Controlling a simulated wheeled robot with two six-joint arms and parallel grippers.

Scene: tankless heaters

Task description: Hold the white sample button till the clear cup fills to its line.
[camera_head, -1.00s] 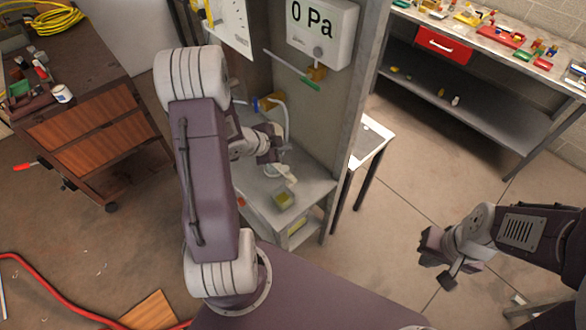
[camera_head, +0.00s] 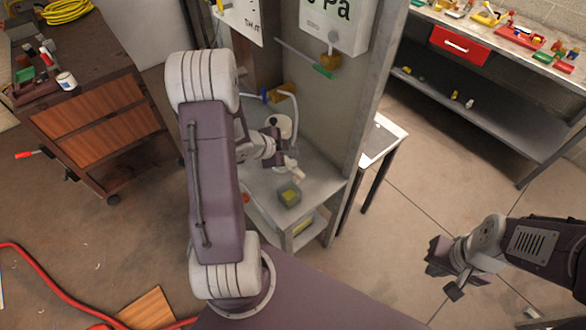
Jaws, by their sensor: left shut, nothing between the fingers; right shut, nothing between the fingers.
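My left gripper (camera_head: 278,155) is shut, over the back of a small grey bench inside a grey stall. A small white piece (camera_head: 292,172) shows just below its fingertips; I cannot tell whether they touch or whether it is the sample button. A small see-through container with something yellow-green inside (camera_head: 289,194) stands on the bench nearer to me; it may be the clear cup. Its fill line is too small to see. A round white part with a dark centre (camera_head: 280,126) shows behind the gripper. My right gripper (camera_head: 446,268) is shut and empty over open floor at the right.
A white display panel (camera_head: 335,22), cut off by the top edge, hangs on the stall wall above a green-ended rod (camera_head: 322,72). The stall's upright post (camera_head: 372,95) stands right of the bench. A white-topped side table (camera_head: 382,138) is beyond it.

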